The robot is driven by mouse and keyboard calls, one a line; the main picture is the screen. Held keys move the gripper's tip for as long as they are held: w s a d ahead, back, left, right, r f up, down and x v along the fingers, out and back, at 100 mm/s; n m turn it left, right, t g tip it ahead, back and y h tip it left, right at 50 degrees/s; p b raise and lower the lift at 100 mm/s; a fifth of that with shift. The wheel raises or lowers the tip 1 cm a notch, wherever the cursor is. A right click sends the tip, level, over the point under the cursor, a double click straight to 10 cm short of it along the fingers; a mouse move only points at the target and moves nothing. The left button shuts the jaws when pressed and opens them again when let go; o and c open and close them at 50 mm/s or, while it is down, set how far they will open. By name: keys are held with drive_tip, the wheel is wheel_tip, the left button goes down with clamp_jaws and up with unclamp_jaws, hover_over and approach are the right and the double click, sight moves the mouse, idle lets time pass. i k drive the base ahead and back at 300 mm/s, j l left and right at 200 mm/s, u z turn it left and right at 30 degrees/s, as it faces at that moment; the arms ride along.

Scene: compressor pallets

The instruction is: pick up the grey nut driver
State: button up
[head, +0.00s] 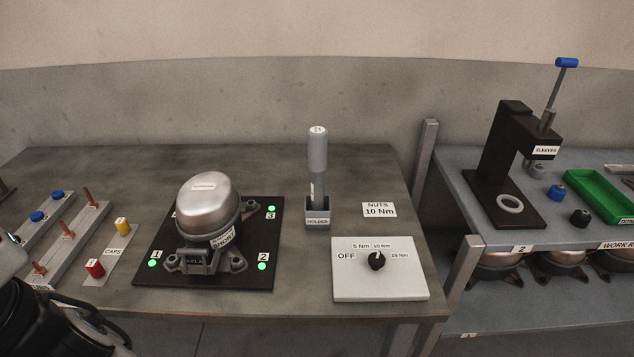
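The grey nut driver (317,152) stands upright in a small grey box labelled HOLDER (318,212), near the middle of the table in the head view. Its lower end is hidden inside the holder. Part of my arm shows in the bottom left corner, dark and light grey, apart from the driver. My gripper's fingers are not in view.
A compressor (208,205) sits on a dark plate (262,240) with green lights, left of the holder. A white dial panel (350,285) lies in front right. Caps (122,226) and copper-pin racks (85,230) are left. A press (515,150) stands on another bench.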

sight(318, 136)
drive_tip(key=l, duration=0.5)
drive_tip(key=k+l, duration=0.15)
drive_tip(key=l, duration=0.35)
drive_tip(key=i, duration=1)
drive_tip(key=j+u, duration=0.05)
